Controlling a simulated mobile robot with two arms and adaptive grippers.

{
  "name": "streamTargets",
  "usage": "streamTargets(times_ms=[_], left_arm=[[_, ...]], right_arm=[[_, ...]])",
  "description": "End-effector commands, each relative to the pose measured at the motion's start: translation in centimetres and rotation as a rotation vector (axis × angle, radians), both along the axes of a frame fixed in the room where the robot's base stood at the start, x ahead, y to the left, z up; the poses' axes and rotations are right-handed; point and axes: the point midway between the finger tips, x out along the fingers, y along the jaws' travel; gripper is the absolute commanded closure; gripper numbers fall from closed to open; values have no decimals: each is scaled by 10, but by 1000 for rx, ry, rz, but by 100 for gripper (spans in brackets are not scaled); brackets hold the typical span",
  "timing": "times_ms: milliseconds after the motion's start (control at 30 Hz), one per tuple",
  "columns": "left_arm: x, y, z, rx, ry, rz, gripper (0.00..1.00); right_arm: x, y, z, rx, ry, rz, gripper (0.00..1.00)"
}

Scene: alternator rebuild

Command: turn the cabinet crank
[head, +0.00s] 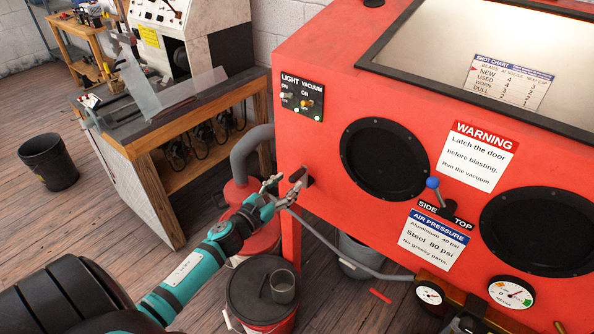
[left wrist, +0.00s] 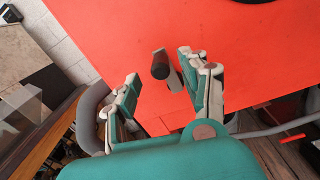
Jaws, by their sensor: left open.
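The crank (head: 297,175) is a small dark handle with a brownish grip on the front of the red cabinet (head: 325,140), near its left edge. In the left wrist view the crank (left wrist: 160,66) stands out from the red panel. My left gripper (head: 280,190) is open just in front of and slightly below the crank in the head view. In the left wrist view its fingers are spread, and the crank shows between them, closer to the right finger. I cannot tell whether that finger touches it. My right gripper is not in view.
Two black glove ports (head: 384,160) and a blue-tipped lever (head: 433,184) are right of the crank. Light and vacuum switches (head: 302,97) sit above it. A grey hose (head: 245,150), a red canister (head: 240,195) and a bucket (head: 263,295) stand below and left.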

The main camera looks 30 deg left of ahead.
Motion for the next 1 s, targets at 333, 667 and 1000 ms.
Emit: streamTargets(times_ms=[333,667,1000], left_arm=[[49,-3,0,-2,1,1,54],[53,-3,-1,-1,0,0,54],[53,-3,-1,-1,0,0,95]], right_arm=[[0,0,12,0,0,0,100],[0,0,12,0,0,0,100],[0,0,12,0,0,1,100]])
